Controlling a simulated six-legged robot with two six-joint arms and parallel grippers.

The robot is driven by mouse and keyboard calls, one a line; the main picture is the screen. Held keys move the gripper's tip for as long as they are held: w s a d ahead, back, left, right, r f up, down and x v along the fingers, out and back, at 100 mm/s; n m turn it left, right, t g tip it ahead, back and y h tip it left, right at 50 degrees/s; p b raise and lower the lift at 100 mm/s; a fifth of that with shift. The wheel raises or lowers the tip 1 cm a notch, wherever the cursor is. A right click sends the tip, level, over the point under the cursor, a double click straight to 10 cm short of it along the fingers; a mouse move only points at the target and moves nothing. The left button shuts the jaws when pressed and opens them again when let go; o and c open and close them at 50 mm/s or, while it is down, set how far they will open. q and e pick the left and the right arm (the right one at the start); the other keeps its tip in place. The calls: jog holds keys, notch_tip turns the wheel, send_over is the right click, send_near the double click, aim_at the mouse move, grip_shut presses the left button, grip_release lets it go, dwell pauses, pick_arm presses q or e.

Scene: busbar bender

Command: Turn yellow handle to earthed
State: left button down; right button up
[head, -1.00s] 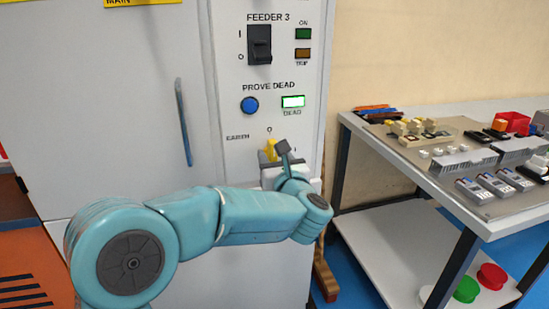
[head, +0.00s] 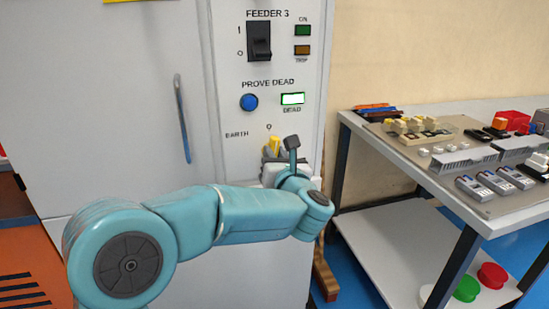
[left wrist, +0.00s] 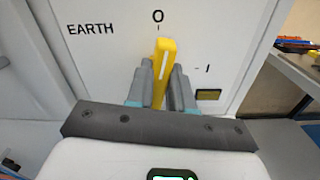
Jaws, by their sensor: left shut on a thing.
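The yellow handle (left wrist: 163,64) sits on the panel under the EARTH label. In the left wrist view its white line points up, close to the O mark and leaning slightly right. The I mark is to its right. My left gripper (left wrist: 163,80) is shut on the yellow handle, with one grey finger on each side of it. In the head view the yellow handle (head: 273,145) shows only in part, with my left gripper (head: 277,152) and wrist covering its lower part. My right gripper is not in view.
The panel has a black FEEDER 3 switch (head: 259,41), a blue button (head: 249,102) and a lit green DEAD lamp (head: 292,99). A long cabinet door handle (head: 182,118) is at left. A bench (head: 400,150) with parts stands at right.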

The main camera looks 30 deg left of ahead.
pick_arm(q)
jog(key=m, duration=0.3)
jog(key=shift+w+m+b, duration=0.1)
jog(key=shift+m+b, duration=0.2)
jog(key=m, duration=0.3)
jog(key=shift+w+d+m, duration=0.1)
jog(key=shift+m, duration=0.2)
jog(key=m+p, duration=0.1)
jog(key=m, duration=0.2)
jog(key=shift+m, duration=0.4)
jog(key=m+p, duration=0.1)
jog(key=m, duration=0.1)
jog(key=m+p, duration=0.1)
jog(key=m, duration=0.1)
jog(key=shift+w+f+m, duration=0.1)
jog(key=shift+f+m, duration=0.1)
jog(key=shift+m, duration=0.1)
jog(key=c, duration=1.2)
grip_release()
jog(key=shift+o, duration=1)
jog(key=shift+f, duration=0.2)
jog(key=shift+d, duration=0.15)
